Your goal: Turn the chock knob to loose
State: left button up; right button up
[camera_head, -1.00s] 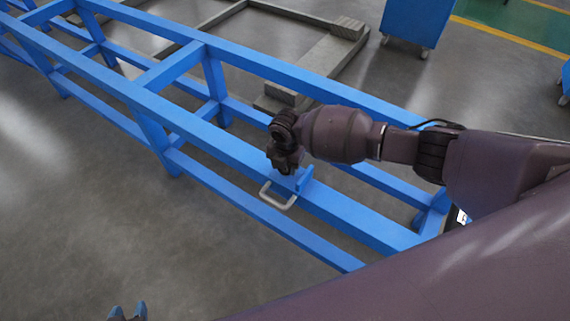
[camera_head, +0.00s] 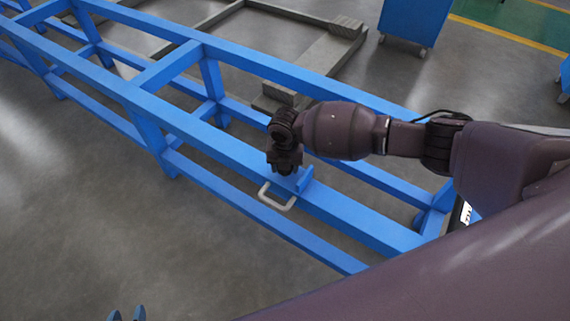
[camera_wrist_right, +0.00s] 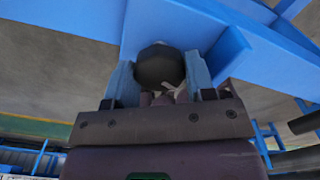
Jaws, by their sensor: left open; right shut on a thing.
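The chock knob (camera_wrist_right: 160,64) is dark and many-sided, and shows in the right wrist view against the blue beam. My right gripper (camera_wrist_right: 158,76) is shut on it, with one blue finger on each side. In the head view my right gripper (camera_head: 286,166) points down over the beam, and hides the knob there. A small blue upright plate (camera_head: 305,180) stands beside it, and a pale U-shaped handle (camera_head: 278,197) sticks out at the beam's near side. No loose marking is readable.
The long blue frame (camera_head: 196,135) runs from upper left to lower right, with open gaps between its beams. Behind it lie a grey floor structure (camera_head: 322,66) and a blue wheeled cabinet (camera_head: 413,20). The floor at left is clear.

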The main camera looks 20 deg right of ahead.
jog(key=o, duration=0.9)
notch_tip(320, 180, up, 6)
jog(key=shift+w+f+p, duration=0.1)
jog(key=shift+p, duration=0.55)
notch_tip(320, 180, up, 5)
jog(key=shift+p, duration=0.4)
